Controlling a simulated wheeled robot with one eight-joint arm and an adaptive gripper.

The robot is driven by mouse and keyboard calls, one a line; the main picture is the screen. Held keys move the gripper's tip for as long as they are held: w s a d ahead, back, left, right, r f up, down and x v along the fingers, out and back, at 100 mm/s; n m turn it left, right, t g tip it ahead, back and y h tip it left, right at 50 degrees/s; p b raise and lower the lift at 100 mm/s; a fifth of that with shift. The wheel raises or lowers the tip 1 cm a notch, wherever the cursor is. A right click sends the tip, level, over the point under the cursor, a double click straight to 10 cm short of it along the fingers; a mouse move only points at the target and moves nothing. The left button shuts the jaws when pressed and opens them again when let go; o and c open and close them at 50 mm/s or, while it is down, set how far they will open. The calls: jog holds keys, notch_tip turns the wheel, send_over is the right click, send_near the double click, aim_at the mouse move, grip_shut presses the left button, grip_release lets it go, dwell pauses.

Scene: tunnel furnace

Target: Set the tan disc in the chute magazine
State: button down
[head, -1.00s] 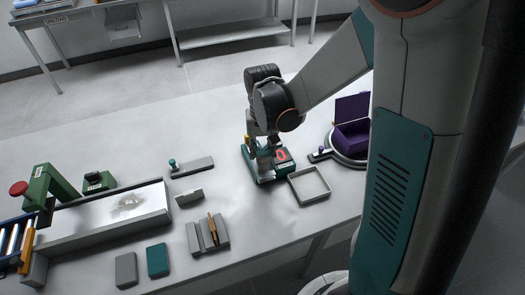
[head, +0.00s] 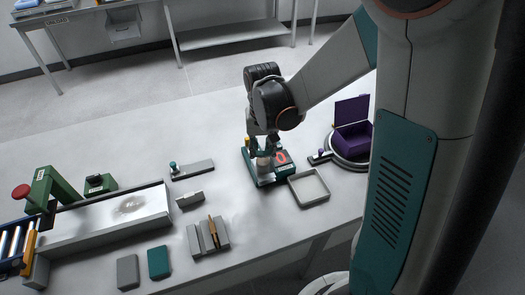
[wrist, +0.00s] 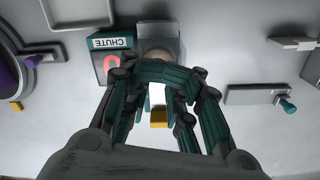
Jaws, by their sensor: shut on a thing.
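The chute magazine is a teal and dark unit (head: 283,172) on the table, with a red ring mark on its top. In the wrist view its side (wrist: 110,42) reads CHUTE. My gripper (head: 263,152) points down over the unit's left part, its fingers closed in. A pale tan round piece (head: 263,163) shows at the fingertips, low over the unit; I take it for the tan disc. In the wrist view a brownish round shape (wrist: 158,48) lies just beyond my fingers, which hide much of it. I cannot tell whether the disc touches the magazine.
An empty grey tray (head: 309,188) stands close to the right of the magazine. A purple open box (head: 352,137) sits on a round stand behind it. A grey plate with a teal knob (head: 192,169) and a slotted grey holder (head: 208,237) lie to the left.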

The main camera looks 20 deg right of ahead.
dwell(0.3)
jog(key=c, duration=1.1)
grip_release()
jog(key=o, duration=0.4)
jog(key=shift+c, duration=0.2)
jog(key=shift+r, duration=0.15)
notch_tip(320, 180, up, 10)
jog(key=p, duration=0.7)
jog(key=shift+r, duration=0.15)
